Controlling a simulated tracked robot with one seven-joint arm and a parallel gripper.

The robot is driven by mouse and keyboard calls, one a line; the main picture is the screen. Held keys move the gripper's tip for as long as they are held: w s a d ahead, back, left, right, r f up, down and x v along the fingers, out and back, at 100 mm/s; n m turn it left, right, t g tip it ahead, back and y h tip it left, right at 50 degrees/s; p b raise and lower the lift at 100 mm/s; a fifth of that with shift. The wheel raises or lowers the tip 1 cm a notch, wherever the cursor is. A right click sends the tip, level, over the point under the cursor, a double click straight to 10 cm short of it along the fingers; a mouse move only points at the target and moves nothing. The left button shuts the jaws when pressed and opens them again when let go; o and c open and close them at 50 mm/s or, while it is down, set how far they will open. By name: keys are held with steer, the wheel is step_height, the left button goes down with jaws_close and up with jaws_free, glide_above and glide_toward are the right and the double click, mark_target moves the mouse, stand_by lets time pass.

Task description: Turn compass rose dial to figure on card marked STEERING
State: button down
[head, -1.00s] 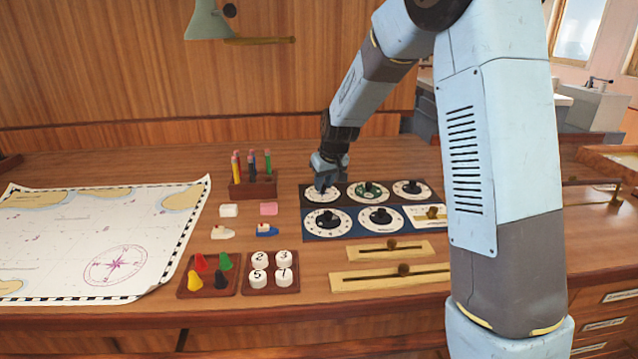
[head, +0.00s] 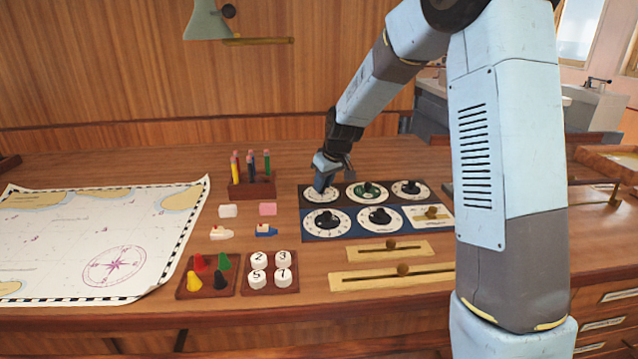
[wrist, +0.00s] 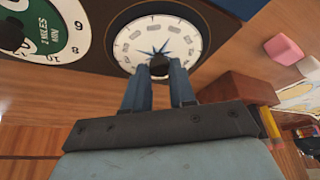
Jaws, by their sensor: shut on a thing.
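The compass rose dial (head: 309,196) is a round white dial at the back left of the dial panel. In the wrist view its face (wrist: 150,29) shows a blue star and labels around the rim, too small to read. My gripper (head: 321,187) comes down on it from above. In the wrist view my gripper (wrist: 160,69) is shut on the dial's dark knob (wrist: 160,64), one blue finger on each side. The knob's pointer is mostly hidden by the fingers. I cannot make out a card marked STEERING in either view.
Close by are a green-centred dial (head: 367,192), other black-knobbed dials (head: 326,221) and a pencil block (head: 252,188). Two brass sliders (head: 390,250) lie in front. Blocks, pegs and numbered pieces (head: 270,272) are to the left, beside a chart (head: 90,245).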

steer(key=c, duration=0.9)
jaws_free()
steer(key=v, duration=1.3)
steer(key=shift+r, duration=0.3)
steer(key=s+d+r+m+t+h, duration=0.1)
steer(key=s+d+r+m, duration=0.15)
steer(key=s, duration=0.65)
steer(key=s+d+r+m+h, duration=0.1)
steer(key=s+d+r, duration=0.3)
steer(key=s, duration=0.4)
steer(key=s+d+m, duration=0.1)
steer(key=s, duration=0.4)
steer(key=s+d+f+m, duration=0.1)
steer(key=s+d, duration=0.1)
steer(key=s, duration=0.4)
steer(key=s+d+m, duration=0.1)
steer(key=s, duration=0.5)
steer(key=shift+s+d+f+t+h, duration=0.25)
steer(key=shift+d+t+h, duration=0.05)
steer(key=shift+d+t, duration=0.1)
